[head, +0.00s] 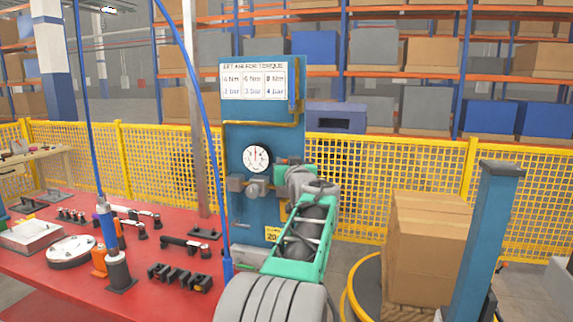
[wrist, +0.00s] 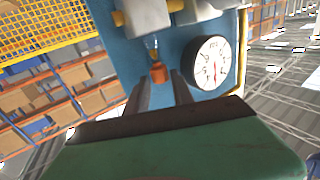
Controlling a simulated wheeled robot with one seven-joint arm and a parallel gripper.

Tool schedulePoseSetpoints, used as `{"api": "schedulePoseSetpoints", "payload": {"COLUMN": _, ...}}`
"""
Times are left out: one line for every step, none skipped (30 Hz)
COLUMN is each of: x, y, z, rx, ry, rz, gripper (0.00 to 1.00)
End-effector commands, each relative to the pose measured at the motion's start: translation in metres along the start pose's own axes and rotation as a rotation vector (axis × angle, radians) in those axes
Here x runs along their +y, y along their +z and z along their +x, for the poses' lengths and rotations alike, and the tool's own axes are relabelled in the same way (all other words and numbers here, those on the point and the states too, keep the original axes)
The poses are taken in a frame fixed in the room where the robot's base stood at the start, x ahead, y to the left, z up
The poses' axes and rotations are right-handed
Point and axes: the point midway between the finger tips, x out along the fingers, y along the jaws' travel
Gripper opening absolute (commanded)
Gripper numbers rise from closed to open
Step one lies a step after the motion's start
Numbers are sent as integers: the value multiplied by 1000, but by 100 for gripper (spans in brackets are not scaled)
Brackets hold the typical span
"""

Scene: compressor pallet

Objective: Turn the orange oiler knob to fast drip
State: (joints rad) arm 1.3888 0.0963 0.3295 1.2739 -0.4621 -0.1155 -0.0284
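The orange oiler knob (wrist: 158,73) shows in the wrist view, below a small clear part on the blue panel (wrist: 100,25). My gripper (wrist: 159,80) is open, with its two dark fingers apart. The knob appears between the fingertips in the picture. Whether the fingers touch it or stop short of it, I cannot tell. In the head view the panel (head: 265,115) stands upright, and my arm and gripper hide the oiler and its knob. No marking for fast drip is readable.
A round white gauge (wrist: 210,62) sits close beside the fingers; it also shows in the head view (head: 257,158). Grey fittings (head: 255,188) are left of my gripper. A red table (head: 60,285) with several tools is at left. Boxes (head: 425,245) and a blue post (head: 487,240) are at right.

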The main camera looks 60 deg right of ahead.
Motion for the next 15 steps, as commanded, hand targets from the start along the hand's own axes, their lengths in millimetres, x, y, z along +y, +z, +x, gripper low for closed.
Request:
{"api": "schedulePoseSetpoints", "payload": {"x": 0, "y": 0, "z": 0, "rx": 0, "ry": 0, "rz": 0, "gripper": 34}}
{"api": "schedulePoseSetpoints", "payload": {"x": 0, "y": 0, "z": 0, "rx": 0, "ry": 0, "rz": 0, "gripper": 36}}
{"api": "schedulePoseSetpoints", "payload": {"x": 0, "y": 0, "z": 0, "rx": 0, "ry": 0, "rz": 0, "gripper": 39}}
{"api": "schedulePoseSetpoints", "payload": {"x": 0, "y": 0, "z": 0, "rx": 0, "ry": 0, "rz": 0, "gripper": 42}}
{"api": "schedulePoseSetpoints", "payload": {"x": 0, "y": 0, "z": 0, "rx": 0, "ry": 0, "rz": 0, "gripper": 44}}
{"api": "schedulePoseSetpoints", "payload": {"x": 0, "y": 0, "z": 0, "rx": 0, "ry": 0, "rz": 0, "gripper": 45}}
{"api": "schedulePoseSetpoints", "payload": {"x": 0, "y": 0, "z": 0, "rx": 0, "ry": 0, "rz": 0, "gripper": 45}}
{"api": "schedulePoseSetpoints", "payload": {"x": 0, "y": 0, "z": 0, "rx": 0, "ry": 0, "rz": 0, "gripper": 45}}
{"api": "schedulePoseSetpoints", "payload": {"x": 0, "y": 0, "z": 0, "rx": 0, "ry": 0, "rz": 0, "gripper": 45}}
{"api": "schedulePoseSetpoints", "payload": {"x": 0, "y": 0, "z": 0, "rx": 0, "ry": 0, "rz": 0, "gripper": 45}}
{"api": "schedulePoseSetpoints", "payload": {"x": 0, "y": 0, "z": 0, "rx": 0, "ry": 0, "rz": 0, "gripper": 45}}
{"api": "schedulePoseSetpoints", "payload": {"x": 0, "y": 0, "z": 0, "rx": 0, "ry": 0, "rz": 0, "gripper": 45}}
{"api": "schedulePoseSetpoints", "payload": {"x": 0, "y": 0, "z": -2, "rx": 0, "ry": 0, "rz": 0, "gripper": 45}}
{"api": "schedulePoseSetpoints", "payload": {"x": 0, "y": 0, "z": -4, "rx": 1, "ry": 0, "rz": 0, "gripper": 45}}
{"api": "schedulePoseSetpoints", "payload": {"x": 0, "y": 0, "z": -8, "rx": 2, "ry": 0, "rz": -1, "gripper": 45}}
